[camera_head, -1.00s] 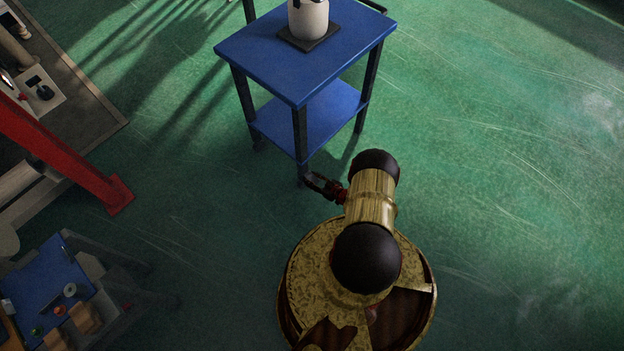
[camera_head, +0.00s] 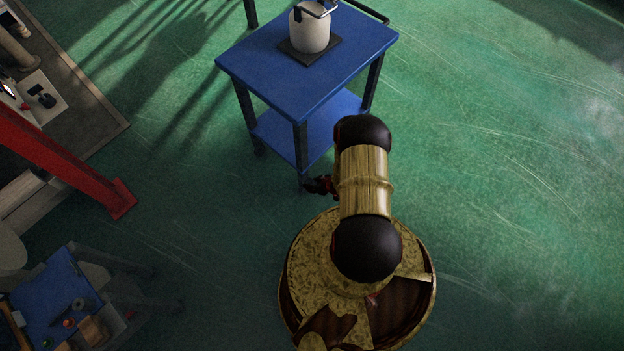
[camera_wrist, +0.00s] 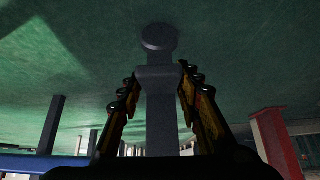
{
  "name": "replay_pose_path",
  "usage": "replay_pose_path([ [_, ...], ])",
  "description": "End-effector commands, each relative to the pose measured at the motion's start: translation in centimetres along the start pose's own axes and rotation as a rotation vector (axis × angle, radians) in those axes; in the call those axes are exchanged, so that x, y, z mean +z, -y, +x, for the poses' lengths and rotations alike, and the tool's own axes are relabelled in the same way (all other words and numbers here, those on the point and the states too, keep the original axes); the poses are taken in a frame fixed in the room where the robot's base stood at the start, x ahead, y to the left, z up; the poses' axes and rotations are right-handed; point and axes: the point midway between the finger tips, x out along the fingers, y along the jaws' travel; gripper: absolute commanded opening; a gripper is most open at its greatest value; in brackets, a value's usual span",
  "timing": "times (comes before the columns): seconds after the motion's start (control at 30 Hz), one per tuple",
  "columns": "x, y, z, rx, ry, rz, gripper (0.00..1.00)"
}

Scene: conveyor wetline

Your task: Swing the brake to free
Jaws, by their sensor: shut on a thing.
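A blue two-shelf cart (camera_head: 262,68) stands in the upper middle of the head view. My gripper (camera_head: 318,185) is low beside the foot of its nearest leg (camera_head: 301,150), partly hidden by my arm. In the wrist view, my gripper (camera_wrist: 158,78) has its two ridged fingers on either side of a grey post with a collar (camera_wrist: 158,75) and a round dark end (camera_wrist: 158,37). It is shut on this grey part. I cannot tell from these frames which piece is the brake or how it is set.
A white pot (camera_head: 309,32) stands on a dark pad on the cart top. A red beam (camera_head: 70,160) lies to the left, with a cluttered blue-topped table (camera_head: 40,285) below it. The green floor to the right is clear.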

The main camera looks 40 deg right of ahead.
Motion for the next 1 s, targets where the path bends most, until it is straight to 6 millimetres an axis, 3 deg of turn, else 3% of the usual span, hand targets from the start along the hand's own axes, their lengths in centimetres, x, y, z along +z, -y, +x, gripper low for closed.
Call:
replay_pose_path([
  [0.3, -0.53, 0.02, -0.19, -0.001, 0.129, -0.002, 0.0],
  [0.83, -0.59, -0.04, -0.27, 0.0, 0.155, 0.0, 0.0],
  [0.87, -0.6, -0.04, -0.26, 0.0, 0.155, 0.0, 0.35],
  [1.0, -0.59, -0.04, -0.27, 0.0, 0.155, 0.0, 0.43],
])
